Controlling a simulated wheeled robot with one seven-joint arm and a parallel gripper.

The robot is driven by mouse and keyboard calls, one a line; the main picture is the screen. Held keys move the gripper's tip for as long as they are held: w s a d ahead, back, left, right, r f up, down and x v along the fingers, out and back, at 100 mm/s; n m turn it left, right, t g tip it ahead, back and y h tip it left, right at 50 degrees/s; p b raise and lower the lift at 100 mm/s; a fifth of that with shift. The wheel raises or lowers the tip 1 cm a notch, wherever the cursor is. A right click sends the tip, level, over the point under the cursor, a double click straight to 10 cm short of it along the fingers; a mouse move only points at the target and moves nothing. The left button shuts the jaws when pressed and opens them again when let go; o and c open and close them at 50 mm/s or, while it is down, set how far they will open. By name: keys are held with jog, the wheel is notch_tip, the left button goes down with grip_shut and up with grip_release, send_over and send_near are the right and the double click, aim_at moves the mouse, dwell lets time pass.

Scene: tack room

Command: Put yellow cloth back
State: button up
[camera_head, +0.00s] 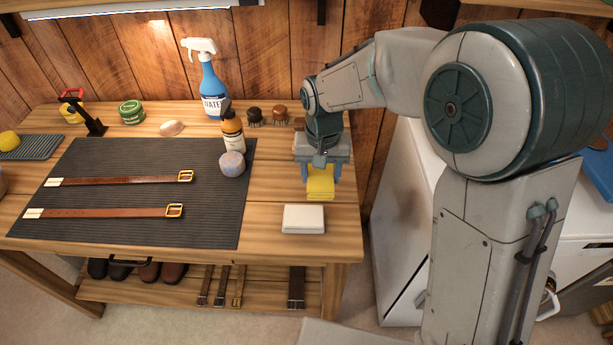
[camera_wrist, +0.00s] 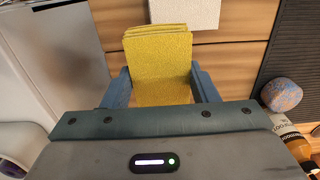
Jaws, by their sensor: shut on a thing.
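The yellow cloth (camera_head: 320,184) is a folded stack at the right end of the wooden workbench. It also shows in the wrist view (camera_wrist: 160,65), between my two blue fingers. My gripper (camera_head: 319,178) is over the right end of the bench, pointing down, shut on the yellow cloth. Whether the cloth touches the bench top is hard to tell. A folded white cloth (camera_head: 303,219) lies on the bench just in front of the yellow one, and it shows at the top of the wrist view (camera_wrist: 183,12).
A dark ribbed mat (camera_head: 150,195) with two belts covers the bench's middle. A blue-grey ball (camera_head: 232,164), an amber bottle (camera_head: 232,132), a blue spray bottle (camera_head: 211,88) and two brushes (camera_head: 279,115) stand left of my gripper. A white cabinet (camera_head: 398,220) is right of the bench.

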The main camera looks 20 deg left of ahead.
jog(key=w+a+f, duration=0.2)
jog(key=w+a+f+p, duration=0.1)
jog(key=w+a+f, duration=0.1)
jog(key=shift+w+a, duration=0.3)
jog(key=shift+w, duration=0.05)
jog(key=shift+f+p, duration=0.45)
jog(key=shift+f, duration=1.55)
jog(key=shift+f, duration=0.1)
jog(key=o, duration=1.1)
notch_tip(320, 180, up, 12)
jog(key=shift+r+b, duration=0.2)
jog(key=shift+b, duration=0.3)
